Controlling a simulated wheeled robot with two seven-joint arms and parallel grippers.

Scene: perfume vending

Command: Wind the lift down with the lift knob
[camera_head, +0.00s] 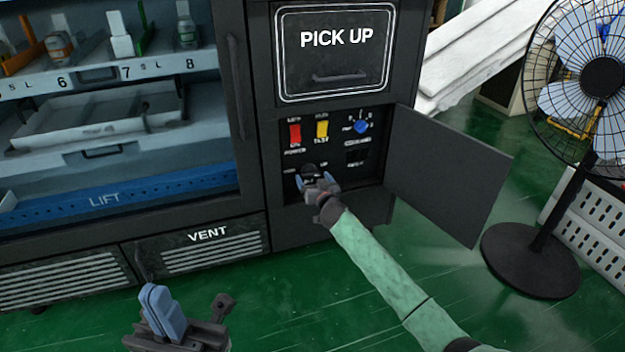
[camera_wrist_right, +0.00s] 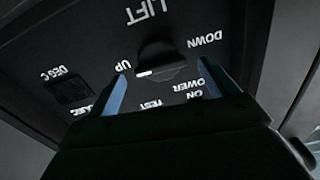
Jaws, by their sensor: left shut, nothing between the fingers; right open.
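The lift knob (camera_wrist_right: 160,60) is a dark round knob with a raised grip and a white mark, under the word LIFT in the right wrist view, which shows the panel upside down. Its white mark is on the side toward the UP label; DOWN is on the other side. My right gripper (camera_wrist_right: 162,72) is open, with its blue fingers on either side of the knob. In the head view the right gripper (camera_head: 314,182) covers most of the knob. My left gripper (camera_head: 162,312) is shut and empty, low in front of the machine.
The panel holds a red switch (camera_head: 295,133), a yellow switch (camera_head: 322,130) and a blue dial (camera_head: 361,127). Its door (camera_head: 445,172) stands open to the right. Behind glass are a white tray (camera_head: 60,143) and a blue LIFT strip (camera_head: 150,190). A fan (camera_head: 530,262) stands at right.

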